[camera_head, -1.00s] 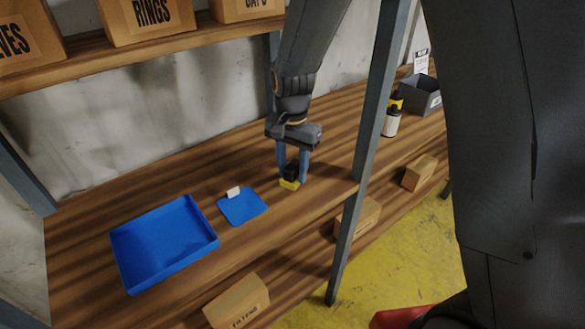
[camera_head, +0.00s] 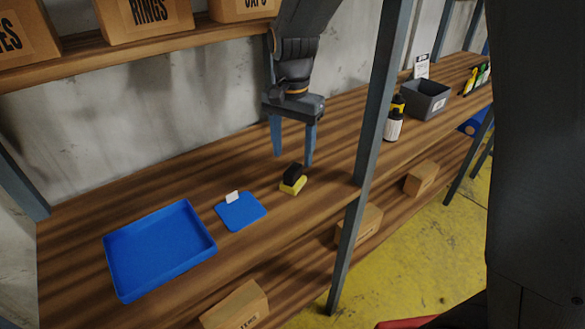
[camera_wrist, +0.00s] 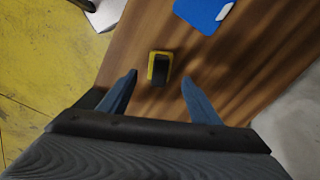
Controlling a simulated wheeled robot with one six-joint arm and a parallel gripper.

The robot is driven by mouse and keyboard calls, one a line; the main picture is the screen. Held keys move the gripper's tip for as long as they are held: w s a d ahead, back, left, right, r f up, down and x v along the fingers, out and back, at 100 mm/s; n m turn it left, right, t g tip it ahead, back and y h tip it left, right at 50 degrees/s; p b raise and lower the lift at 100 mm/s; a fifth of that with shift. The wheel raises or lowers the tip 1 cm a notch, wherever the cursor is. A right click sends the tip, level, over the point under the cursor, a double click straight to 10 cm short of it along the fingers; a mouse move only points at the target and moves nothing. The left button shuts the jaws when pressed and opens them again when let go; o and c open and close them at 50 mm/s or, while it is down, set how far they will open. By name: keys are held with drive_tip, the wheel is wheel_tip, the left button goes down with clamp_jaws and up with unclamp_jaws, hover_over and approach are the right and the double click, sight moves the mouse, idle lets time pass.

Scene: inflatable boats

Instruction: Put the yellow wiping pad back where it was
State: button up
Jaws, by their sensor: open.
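The yellow wiping pad (camera_head: 292,185) with a black grip on top rests on the wooden shelf, to the right of a blue mat (camera_head: 241,212) with a small white tag. My gripper (camera_head: 293,160) is open and empty above and behind the pad, apart from it. In the wrist view the pad (camera_wrist: 160,68) lies beyond the open fingertips (camera_wrist: 158,78), between their lines, and the blue mat (camera_wrist: 203,12) shows at the top.
A blue tray (camera_head: 160,250) stands at the left of the shelf. A shelf post (camera_head: 372,130) rises to the right of the pad. Beyond it are a white bottle (camera_head: 393,126) and a grey bin (camera_head: 428,98). Boxes (camera_head: 145,17) sit on the upper shelf.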

sight(293, 169)
wheel_tip(293, 169, up, 4)
drive_tip(key=s+d+f+n, duration=0.3)
drive_tip(key=s+d+f, duration=0.1)
drive_tip(key=s+d, duration=0.3)
drive_tip(key=s+d+f+n+t, duration=0.1)
drive_tip(key=s+d+f+n, duration=0.2)
drive_tip(key=s+d, duration=0.5)
drive_tip(key=shift+f+n+b, duration=0.3)
drive_tip(key=shift+f+b, duration=0.1)
drive_tip(key=shift+f, duration=0.25)
